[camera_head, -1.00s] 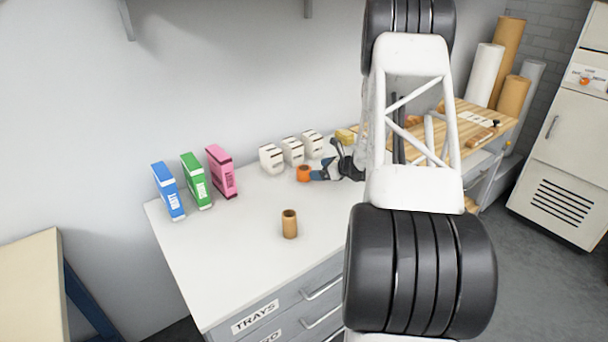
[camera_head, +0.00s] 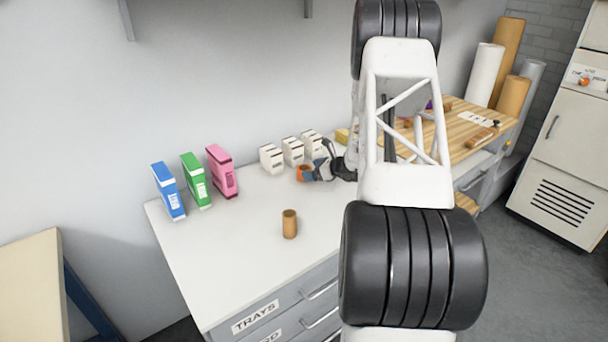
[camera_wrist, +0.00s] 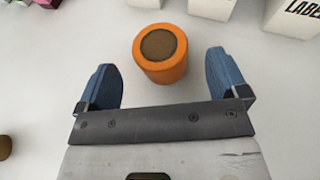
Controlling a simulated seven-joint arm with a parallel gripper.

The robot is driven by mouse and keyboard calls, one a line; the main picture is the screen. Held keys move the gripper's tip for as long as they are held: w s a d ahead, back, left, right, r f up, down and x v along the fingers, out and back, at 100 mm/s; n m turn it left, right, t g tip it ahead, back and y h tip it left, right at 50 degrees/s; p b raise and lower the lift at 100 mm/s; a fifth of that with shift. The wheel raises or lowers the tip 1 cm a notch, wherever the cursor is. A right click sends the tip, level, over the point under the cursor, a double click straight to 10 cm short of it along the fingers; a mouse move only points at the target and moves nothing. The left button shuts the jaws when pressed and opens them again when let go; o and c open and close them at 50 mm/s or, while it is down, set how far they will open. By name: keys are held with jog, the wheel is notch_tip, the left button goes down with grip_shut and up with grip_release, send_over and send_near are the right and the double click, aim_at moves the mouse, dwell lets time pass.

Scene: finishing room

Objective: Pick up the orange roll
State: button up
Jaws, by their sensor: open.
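The orange roll (camera_wrist: 160,58) stands upright on the white countertop, its brown hollow end facing up in the wrist view. My gripper (camera_wrist: 163,75) is open, with its two blue fingertips apart. The roll is just ahead of and between the lines of the fingers, and no contact shows. In the head view the roll (camera_head: 304,173) is partly hidden by my gripper (camera_head: 318,170), which reaches in low from the right.
Several white label boxes (camera_head: 292,152) stand close behind the roll. A brown roll (camera_head: 289,224) stands nearer the front. Blue (camera_head: 168,191), green (camera_head: 196,181) and pink (camera_head: 222,172) binders stand at left. The counter (camera_head: 235,250) between is clear.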

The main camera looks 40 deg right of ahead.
aim_at(299, 166)
jog(key=shift+x, duration=2.25)
jog(key=shift+r, duration=0.1)
jog(key=c, duration=1)
jog(key=shift+r, duration=0.1)
jog(key=shift+r, duration=0.8)
notch_tip(299, 166, up, 2)
jog(key=s+a, duration=0.2)
jog(key=s, duration=0.2)
jog(key=s+a, duration=0.3)
jog(key=s, duration=0.2)
jog(key=s+a+r, duration=0.1)
jog(key=s+a, duration=0.2)
jog(key=s, duration=0.2)
